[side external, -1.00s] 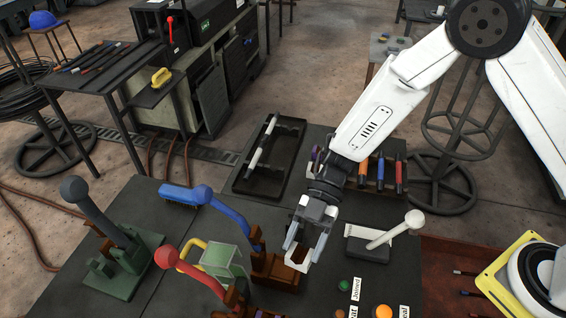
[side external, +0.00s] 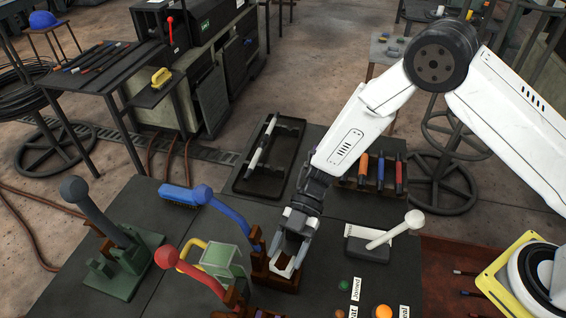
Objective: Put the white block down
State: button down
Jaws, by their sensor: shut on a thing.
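My gripper (side external: 286,262) points down over the brown block-like fixture (side external: 284,284) at the front middle of the dark bench. Its jaws are shut on the white block (side external: 284,271), of which only a small pale part shows low between the fingers. The block is at or just above the fixture's top; I cannot tell whether it touches. The blue-handled lever (side external: 226,209) stands just left of the gripper.
A red-handled lever (side external: 190,265), a pale green box (side external: 222,262) and a green-based grey lever (side external: 115,240) crowd the left. A white-handled lever (side external: 395,232) stands right. Green (side external: 344,285) and orange (side external: 383,311) buttons sit in front. The dark bench (side external: 325,255) is bare between gripper and white lever.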

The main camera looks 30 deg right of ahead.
jog(key=shift+f, duration=0.5)
grip_release()
jog(key=shift+f, duration=0.15)
jog(key=v, duration=0.7)
jog(key=shift+w+d+r, duration=0.2)
jog(key=shift+w+d, duration=0.05)
jog(key=shift+w, duration=0.05)
